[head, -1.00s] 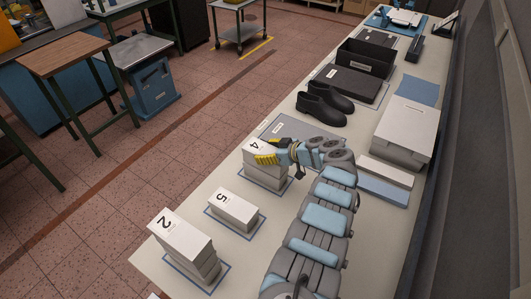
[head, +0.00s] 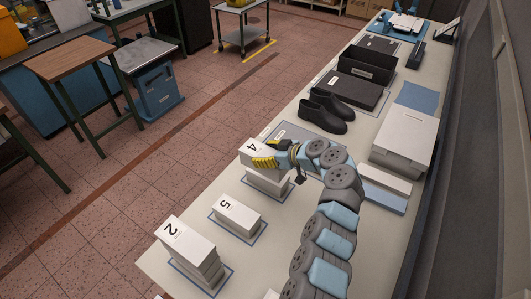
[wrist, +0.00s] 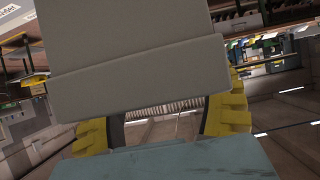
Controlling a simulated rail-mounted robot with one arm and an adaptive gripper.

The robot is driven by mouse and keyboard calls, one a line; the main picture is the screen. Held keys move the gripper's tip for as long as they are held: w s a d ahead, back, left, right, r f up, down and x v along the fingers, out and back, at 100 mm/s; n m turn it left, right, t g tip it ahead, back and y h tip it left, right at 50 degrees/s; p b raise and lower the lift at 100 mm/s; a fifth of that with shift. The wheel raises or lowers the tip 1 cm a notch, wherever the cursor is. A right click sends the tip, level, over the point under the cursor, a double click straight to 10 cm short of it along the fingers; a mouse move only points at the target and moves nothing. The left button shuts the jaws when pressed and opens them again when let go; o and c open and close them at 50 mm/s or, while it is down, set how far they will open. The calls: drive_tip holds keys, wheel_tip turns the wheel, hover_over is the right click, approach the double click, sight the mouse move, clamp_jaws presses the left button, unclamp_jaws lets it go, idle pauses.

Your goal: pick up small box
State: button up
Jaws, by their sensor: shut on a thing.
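A small white box marked 4 (head: 251,146) sits at the top of a short stack on the left half of the long table. My gripper (head: 264,163) has its yellow fingers shut on this box from its right side. Beneath it are more white boxes (head: 268,183); a gap between them and the held box is hard to make out. In the wrist view the held box (wrist: 140,75) looks grey and fills the upper middle, between the yellow fingers (wrist: 160,122).
A box marked 5 (head: 238,212) and a stack topped by a box marked 2 (head: 185,240) stand nearer on the table (head: 245,262). Black shoes (head: 327,111), a dark open bin (head: 366,62) and a pale lidded container (head: 403,140) stand farther along.

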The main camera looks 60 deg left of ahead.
drive_tip(key=shift+s+d+r, duration=0.25)
drive_tip(key=shift+s+d, duration=0.2)
drive_tip(key=shift+s+d+r, duration=0.2)
drive_tip(key=shift+d+r, duration=0.1)
drive_tip(key=shift+d, duration=0.2)
drive_tip(key=shift+s+d+r, duration=0.3)
drive_tip(key=shift+s+d, duration=0.05)
drive_tip(key=shift+s, duration=0.25)
drive_tip(key=shift+s+d+r+p, duration=0.4)
drive_tip(key=shift+s+d+p, duration=0.1)
drive_tip(key=shift+d, duration=0.2)
drive_tip(key=shift+s+d+r+p, duration=0.4)
drive_tip(key=shift+s+d+p, duration=0.15)
drive_tip(key=shift+d, duration=0.15)
drive_tip(key=shift+s+d+r+p, duration=0.4)
drive_tip(key=shift+s+d+p, duration=0.1)
drive_tip(key=shift+d, duration=0.2)
